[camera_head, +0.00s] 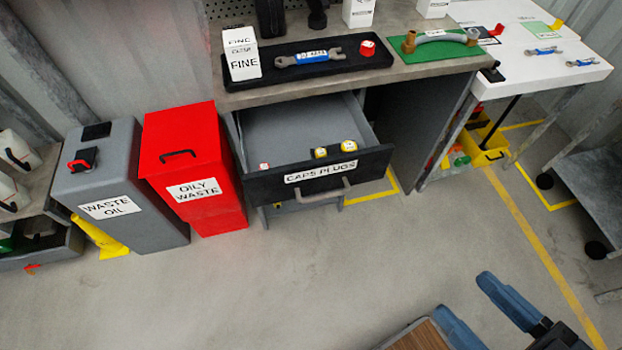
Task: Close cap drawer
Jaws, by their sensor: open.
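The cap drawer (270,172) is pulled well out of the grey workbench, with its inside in view. Its dark front has a white "CAPS PLUGS" label (321,172) and a grey bar handle (322,192). Two yellow caps (347,146) and a small red and white piece (264,166) lie inside near the front. My gripper (461,294) shows at the bottom right as two blue fingers set apart. It is empty, well in front of and to the right of the drawer, touching nothing. Its rear part is cut off by the frame edge.
A red oily waste bin (187,150) and a grey waste oil bin (150,215) stand left of the drawer. A black tray (270,75) lies on the bench top. A grey cart (590,185) is at right. The floor before the drawer is clear.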

